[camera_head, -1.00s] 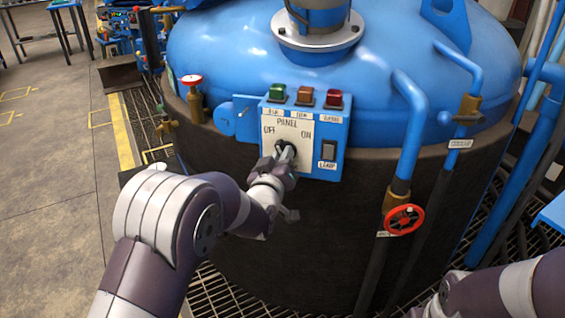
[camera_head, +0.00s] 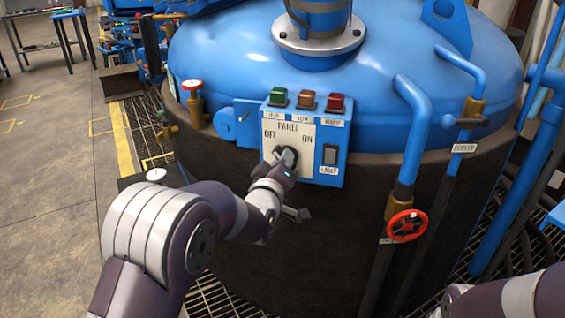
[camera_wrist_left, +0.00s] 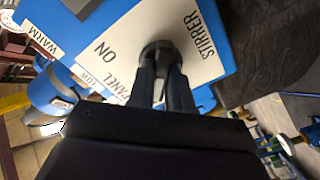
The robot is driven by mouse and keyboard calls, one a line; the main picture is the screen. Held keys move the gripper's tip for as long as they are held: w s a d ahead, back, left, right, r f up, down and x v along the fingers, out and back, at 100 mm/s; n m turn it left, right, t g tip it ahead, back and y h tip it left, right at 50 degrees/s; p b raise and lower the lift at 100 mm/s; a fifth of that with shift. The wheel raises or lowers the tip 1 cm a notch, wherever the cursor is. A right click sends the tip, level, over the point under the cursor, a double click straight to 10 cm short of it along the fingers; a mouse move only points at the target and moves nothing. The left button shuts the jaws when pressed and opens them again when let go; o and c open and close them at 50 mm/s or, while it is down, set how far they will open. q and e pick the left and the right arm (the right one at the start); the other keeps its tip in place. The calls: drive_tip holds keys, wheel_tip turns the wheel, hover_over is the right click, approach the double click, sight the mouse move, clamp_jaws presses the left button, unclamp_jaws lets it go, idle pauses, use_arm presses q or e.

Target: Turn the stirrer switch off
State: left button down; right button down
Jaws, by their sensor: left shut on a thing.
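The stirrer switch is a dark round knob (camera_head: 286,157) on the white plate of the blue control panel, between the words OFF and ON. In the left wrist view the knob (camera_wrist_left: 160,50) sits beside the words ON and STIRRER. My left gripper (camera_head: 284,164) is shut on the knob; in the left wrist view its two dark fingers (camera_wrist_left: 163,80) press on either side of it. The fingers and wrist cover part of the knob, so its pointing direction cannot be told. My right gripper is not in view.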

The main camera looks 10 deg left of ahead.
use_arm(q)
drive_tip(key=shift+r, duration=0.25)
drive_tip(key=c, duration=1)
unclamp_jaws()
drive_tip(key=shift+c, duration=0.2)
drive_tip(key=shift+w+f, duration=0.1)
drive_tip(key=shift+f, duration=0.05)
drive_tip(key=s+p, duration=0.1)
drive_tip(key=s, duration=1.1)
drive_tip(key=shift+s+a, duration=0.35)
